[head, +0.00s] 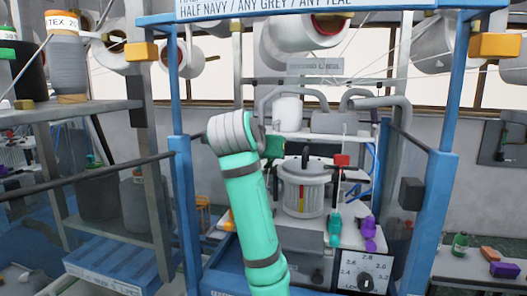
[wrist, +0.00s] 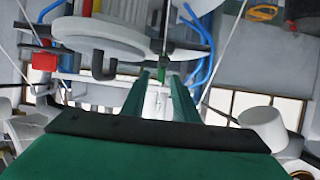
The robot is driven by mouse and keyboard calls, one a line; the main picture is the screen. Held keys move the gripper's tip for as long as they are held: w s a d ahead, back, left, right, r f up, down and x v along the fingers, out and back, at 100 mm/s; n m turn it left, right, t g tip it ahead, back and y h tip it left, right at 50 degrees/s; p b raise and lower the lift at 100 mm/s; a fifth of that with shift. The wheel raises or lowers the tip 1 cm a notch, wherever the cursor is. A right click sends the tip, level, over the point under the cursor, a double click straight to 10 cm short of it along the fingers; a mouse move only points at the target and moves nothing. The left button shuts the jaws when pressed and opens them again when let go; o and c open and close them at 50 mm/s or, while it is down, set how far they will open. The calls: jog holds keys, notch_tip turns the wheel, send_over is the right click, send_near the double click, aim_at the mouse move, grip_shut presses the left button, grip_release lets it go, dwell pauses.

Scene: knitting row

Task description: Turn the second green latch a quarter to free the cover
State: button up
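A ribbed grey drum with a pale lid (head: 302,178) and a black handle (head: 307,153) stands on the machine; I take it for the cover. Its round plates (wrist: 95,30) and the black hooked handle (wrist: 103,66) show in the wrist view. A small green piece (wrist: 162,73), perhaps a latch, shows between my fingertips in the wrist view; how far off it is, I cannot tell. My gripper (wrist: 161,80) has two dark green fingers, apart, with a gap on each side of that piece. I cannot tell which latch is second.
A red block (head: 342,160) stands right of the drum, with blue tubes (head: 376,170) beside it. Blue frame posts (head: 437,200) flank the machine. Shelves with yarn cones (head: 67,60) stand left.

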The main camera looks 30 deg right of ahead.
jog(key=v, duration=1)
jog(key=shift+f, duration=0.1)
dwell(0.4)
